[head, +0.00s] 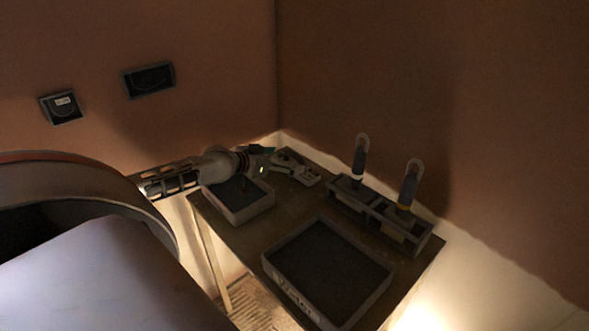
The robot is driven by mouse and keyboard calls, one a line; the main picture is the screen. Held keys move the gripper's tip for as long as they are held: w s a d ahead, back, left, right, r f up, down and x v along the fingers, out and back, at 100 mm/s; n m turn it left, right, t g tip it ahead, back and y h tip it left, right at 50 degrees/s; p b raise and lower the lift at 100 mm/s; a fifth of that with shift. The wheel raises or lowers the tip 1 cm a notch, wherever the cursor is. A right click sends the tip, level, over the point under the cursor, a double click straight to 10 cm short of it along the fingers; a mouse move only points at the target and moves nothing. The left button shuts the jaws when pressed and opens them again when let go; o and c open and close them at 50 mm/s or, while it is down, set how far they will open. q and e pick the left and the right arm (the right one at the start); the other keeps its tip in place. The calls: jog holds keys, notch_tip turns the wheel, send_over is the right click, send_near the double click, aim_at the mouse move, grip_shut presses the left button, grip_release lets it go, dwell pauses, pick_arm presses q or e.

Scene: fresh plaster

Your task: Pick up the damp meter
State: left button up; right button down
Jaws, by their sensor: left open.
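My left arm reaches in from the left, and my left gripper (299,169) is over the far end of the table, near the wall corner. It is open, and its fingers are small and dim. I cannot clearly make out the damp meter. A small dark thing stands up in the small grey tray (254,212), partly behind my wrist; I cannot tell what it is. Two upright tools with looped tops, one (359,157) farther and one (409,184) nearer, stand in a grey rack (423,242). My right gripper is not in view.
A larger grey tray (378,295) with a dark inside and a label lies at the table's near end. The table (240,236) has a little bare room between the trays. Walls close in behind and to the right. Two dark fittings (62,106) (148,80) are on the left wall.

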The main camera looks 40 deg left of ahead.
aim_at(294, 164)
pick_arm(q)
jog(key=shift+b+x, duration=0.65)
jog(key=shift+x, duration=1.7)
jog(key=shift+a, duration=0.15)
jog(key=shift+c, duration=0.2)
jog(key=c, duration=1.4)
